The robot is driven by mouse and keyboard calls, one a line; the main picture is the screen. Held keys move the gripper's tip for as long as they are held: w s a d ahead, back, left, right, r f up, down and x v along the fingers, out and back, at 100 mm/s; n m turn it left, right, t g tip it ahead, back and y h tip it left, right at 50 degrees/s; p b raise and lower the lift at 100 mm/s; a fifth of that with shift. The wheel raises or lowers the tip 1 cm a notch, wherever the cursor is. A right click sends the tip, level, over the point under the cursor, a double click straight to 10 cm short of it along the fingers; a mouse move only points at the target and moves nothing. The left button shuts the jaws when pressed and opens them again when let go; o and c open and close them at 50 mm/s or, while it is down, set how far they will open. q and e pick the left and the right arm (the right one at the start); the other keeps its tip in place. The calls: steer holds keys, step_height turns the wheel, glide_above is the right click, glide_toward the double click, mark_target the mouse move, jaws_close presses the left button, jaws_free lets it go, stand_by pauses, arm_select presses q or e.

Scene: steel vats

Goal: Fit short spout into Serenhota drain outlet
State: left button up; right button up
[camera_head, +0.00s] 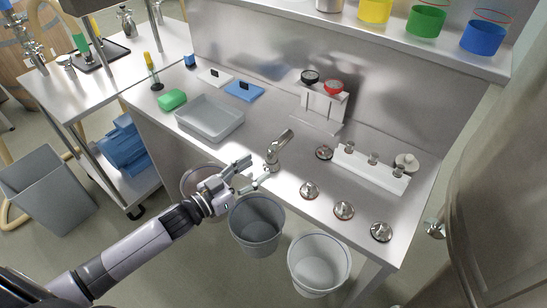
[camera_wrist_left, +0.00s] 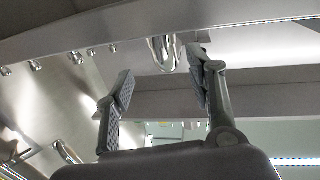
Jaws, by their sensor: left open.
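A short bent steel spout (camera_head: 279,148) sits on the steel counter near its front edge. My left gripper (camera_head: 257,172) is just to its front left, open and empty, with its fingers spread toward the spout. In the left wrist view, a bent steel tube (camera_wrist_left: 163,52) shows beyond and between the open fingertips (camera_wrist_left: 160,75), apart from them. A large steel vat (camera_head: 505,190) stands at the right, with a small outlet fitting (camera_head: 435,228) low on its side. I cannot read any name on it. My right gripper is not in view.
Several round steel fittings (camera_head: 344,210) lie along the counter's front right. A white rack (camera_head: 370,168) holds steel pieces behind them. A grey tray (camera_head: 210,119) and green sponge (camera_head: 172,99) are at left. Grey (camera_head: 257,222) and white (camera_head: 319,263) buckets stand below the front edge.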

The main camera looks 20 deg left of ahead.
mark_target(267, 157)
arm_select(q)
steer(key=shift+a+r+p+x, duration=0.1)
steer(key=shift+a+p+x, duration=0.1)
steer(key=shift+x, duration=1.4)
steer(key=shift+a+r+p+x, duration=0.1)
steer(key=shift+p+x, duration=0.1)
steer(key=shift+x, duration=1.4)
steer(key=shift+w, duration=0.1)
steer(key=shift+c, duration=0.2)
jaws_close()
